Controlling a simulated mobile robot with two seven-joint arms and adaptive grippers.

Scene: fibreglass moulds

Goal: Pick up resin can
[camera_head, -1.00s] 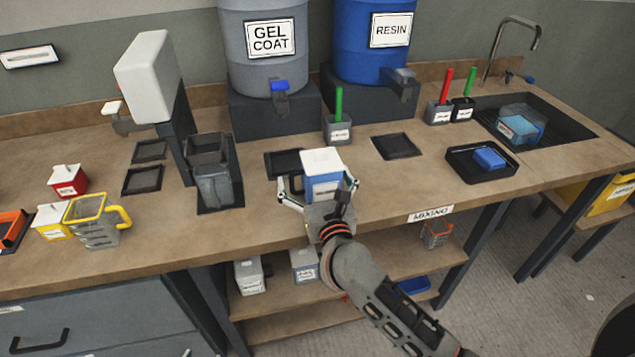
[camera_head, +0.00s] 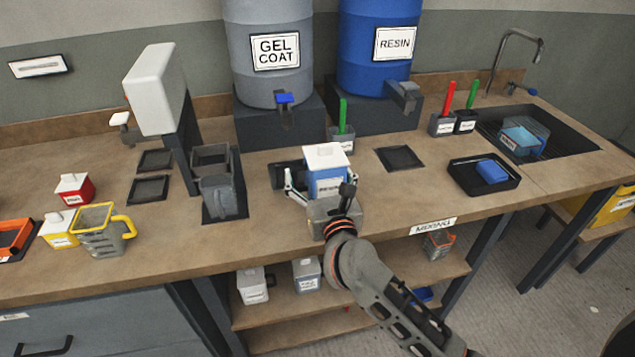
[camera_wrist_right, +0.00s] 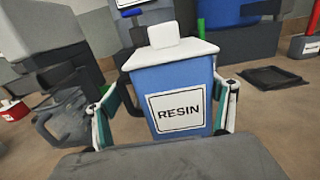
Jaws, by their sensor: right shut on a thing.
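The resin can (camera_head: 328,186) is a blue can with a white lid and a label. It is upright near the middle of the bench in the head view. In the right wrist view the resin can (camera_wrist_right: 175,88) fills the middle, with "RESIN" readable on its label. My right gripper (camera_head: 322,188) is shut on it, one finger on each side; both fingers also show in the right wrist view (camera_wrist_right: 165,115). I cannot tell whether the can's base touches the bench. My left gripper is not in view.
A dark square tray (camera_head: 280,175) lies just behind the can. Grey jugs (camera_head: 218,196) stand to its left. A cup with a green stick (camera_head: 342,137) is behind it. An empty dark pad (camera_head: 401,158) lies to the right, with bare bench around it.

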